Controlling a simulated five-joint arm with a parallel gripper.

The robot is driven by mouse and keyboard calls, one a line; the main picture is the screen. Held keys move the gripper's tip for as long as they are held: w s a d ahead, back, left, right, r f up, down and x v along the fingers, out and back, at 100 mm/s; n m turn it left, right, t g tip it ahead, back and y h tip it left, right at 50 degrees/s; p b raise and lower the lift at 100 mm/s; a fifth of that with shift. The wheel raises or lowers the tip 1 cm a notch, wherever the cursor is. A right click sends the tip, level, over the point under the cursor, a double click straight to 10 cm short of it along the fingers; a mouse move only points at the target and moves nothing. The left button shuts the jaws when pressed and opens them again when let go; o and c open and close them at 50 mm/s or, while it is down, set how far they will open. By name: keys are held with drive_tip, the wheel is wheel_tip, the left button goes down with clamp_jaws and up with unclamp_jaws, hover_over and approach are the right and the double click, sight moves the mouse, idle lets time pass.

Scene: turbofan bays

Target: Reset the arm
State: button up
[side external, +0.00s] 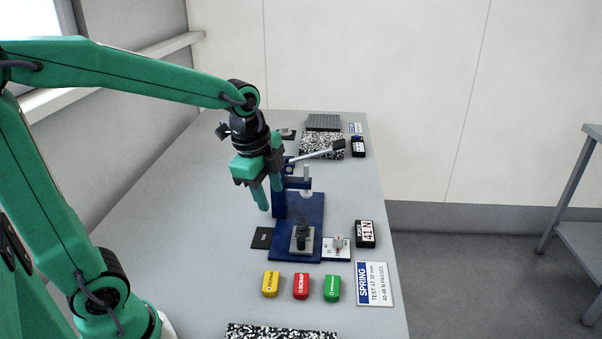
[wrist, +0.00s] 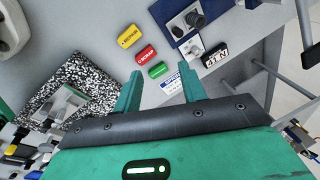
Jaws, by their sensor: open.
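My gripper (side external: 269,198) hangs above the bench, pointing down, to the left of the blue press (side external: 284,225). Its two green fingers are apart with nothing between them, as the wrist view (wrist: 157,93) also shows. The press has a lever with a dark knob raised to the right. A small black part (side external: 301,238) stands on the light plate on the press base. My gripper touches nothing that I can see.
Yellow (side external: 271,284), red (side external: 301,286) and green (side external: 332,288) blocks lie in front of the press. A force display (side external: 366,234) and a spring sign (side external: 374,284) are at the right edge. Speckled mats lie front and back. The bench's left side is clear.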

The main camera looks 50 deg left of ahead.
drive_tip(key=s+r+n+t, duration=0.2)
drive_tip(key=s+r+n, duration=0.1)
drive_tip(key=s+n, duration=0.8)
drive_tip(key=shift+d+n+t, duration=0.4)
drive_tip(key=shift+n, duration=0.7)
